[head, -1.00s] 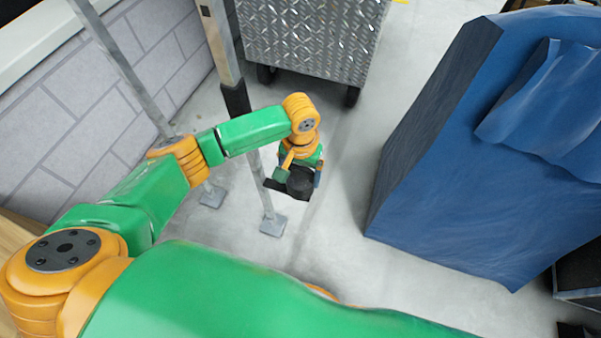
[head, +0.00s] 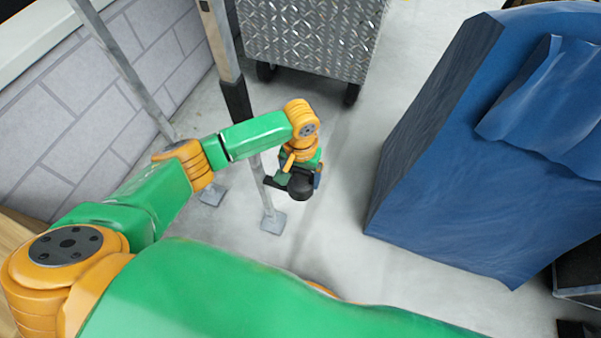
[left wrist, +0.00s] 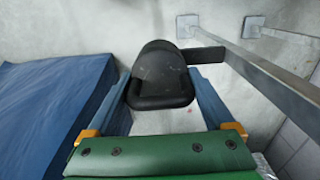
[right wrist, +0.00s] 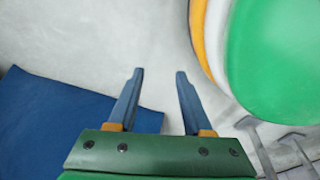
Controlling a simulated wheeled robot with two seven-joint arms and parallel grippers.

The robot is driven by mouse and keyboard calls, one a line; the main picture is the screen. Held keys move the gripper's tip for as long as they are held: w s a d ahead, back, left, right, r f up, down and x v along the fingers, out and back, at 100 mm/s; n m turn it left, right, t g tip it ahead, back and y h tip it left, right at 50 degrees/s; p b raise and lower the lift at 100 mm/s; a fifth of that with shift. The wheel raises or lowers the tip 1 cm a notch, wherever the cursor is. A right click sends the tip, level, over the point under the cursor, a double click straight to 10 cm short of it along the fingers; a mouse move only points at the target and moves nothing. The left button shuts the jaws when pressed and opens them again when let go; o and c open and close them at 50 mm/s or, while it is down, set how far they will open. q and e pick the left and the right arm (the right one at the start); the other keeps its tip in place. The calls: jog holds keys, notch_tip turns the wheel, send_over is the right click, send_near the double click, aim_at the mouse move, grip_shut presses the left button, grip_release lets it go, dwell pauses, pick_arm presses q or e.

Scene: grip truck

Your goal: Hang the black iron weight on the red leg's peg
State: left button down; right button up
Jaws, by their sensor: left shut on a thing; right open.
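My left gripper (head: 299,181) is shut on the black iron weight (head: 301,187), a dark rounded body held above the floor. In the left wrist view the weight (left wrist: 158,72) sits between the blue fingers, its handle towards the palm. A grey metal leg (head: 257,165) with a black sleeve stands just left of it in the head view. A dark flat bar, seemingly the peg (left wrist: 207,56), reaches from the leg to the weight's side. I cannot tell whether they touch. No red shows on the leg. My right gripper (right wrist: 160,73) is open and empty.
A second grey post (head: 130,75) stands by the block wall (head: 50,130). A diamond-plate wheeled case (head: 310,35) is behind. A large blue-covered object (head: 460,170) stands at the right, with bare floor (head: 335,190) between it and the weight.

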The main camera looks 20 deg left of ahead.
pick_arm(q)
jog(key=shift+c, duration=0.2)
grip_release()
jog(key=shift+o, duration=0.2)
jog(key=shift+s+f, duration=0.1)
